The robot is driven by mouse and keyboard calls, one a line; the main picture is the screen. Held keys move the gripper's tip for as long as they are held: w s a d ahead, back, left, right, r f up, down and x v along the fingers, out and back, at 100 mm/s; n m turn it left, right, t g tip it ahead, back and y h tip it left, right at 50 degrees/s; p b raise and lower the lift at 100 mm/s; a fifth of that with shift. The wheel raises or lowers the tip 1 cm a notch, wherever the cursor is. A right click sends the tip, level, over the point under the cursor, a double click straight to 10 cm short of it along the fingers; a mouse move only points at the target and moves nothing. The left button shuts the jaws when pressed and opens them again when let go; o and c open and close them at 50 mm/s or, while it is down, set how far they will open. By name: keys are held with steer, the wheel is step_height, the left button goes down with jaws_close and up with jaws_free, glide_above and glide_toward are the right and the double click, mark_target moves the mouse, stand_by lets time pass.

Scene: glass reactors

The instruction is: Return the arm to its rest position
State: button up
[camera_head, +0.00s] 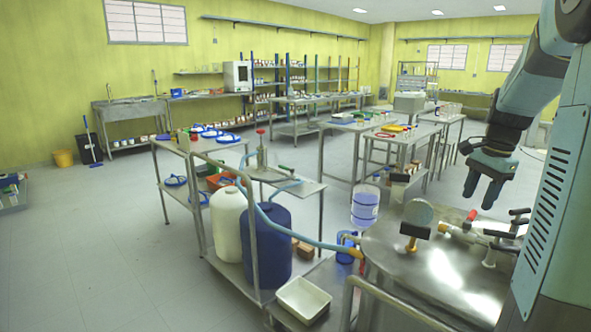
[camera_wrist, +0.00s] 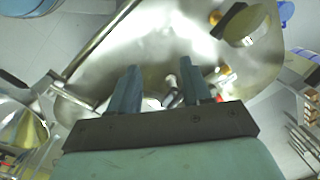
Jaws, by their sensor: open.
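My gripper (camera_head: 482,188) hangs from my arm at the right of the head view, with its fingers pointing down. It is above a round steel reactor lid (camera_head: 425,265) and clear of it. In the wrist view my gripper (camera_wrist: 160,82) shows two dark fingers spread apart with nothing held between them. The shiny steel lid (camera_wrist: 150,45) lies beyond the fingertips. My arm is bent, and its upper part is cut off by the frame edge.
On the lid stand a round glass with a brass fitting (camera_head: 415,228) and valves with red and black handles (camera_head: 490,238). A white canister (camera_head: 228,222) and a blue canister (camera_head: 270,243) stand on a cart at left. Open floor (camera_head: 90,250) lies farther left.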

steer(key=s+a+r+n+t, duration=0.2)
steer(key=s+a+n, duration=0.5)
steer(key=s+a, duration=0.3)
steer(key=s+a+r+n+t, duration=0.1)
steer(key=s+a+n+t, duration=0.1)
steer(key=s+a+n, duration=0.5)
steer(key=s+a, duration=0.2)
steer(key=a, duration=0.2)
steer(key=shift+s+a+r+n+t+h, duration=0.3)
steer(key=shift+s+r+t+h, duration=0.05)
steer(key=shift+r+t+h, duration=0.05)
steer(key=shift+c, duration=0.5)
steer(key=shift+a, duration=0.1)
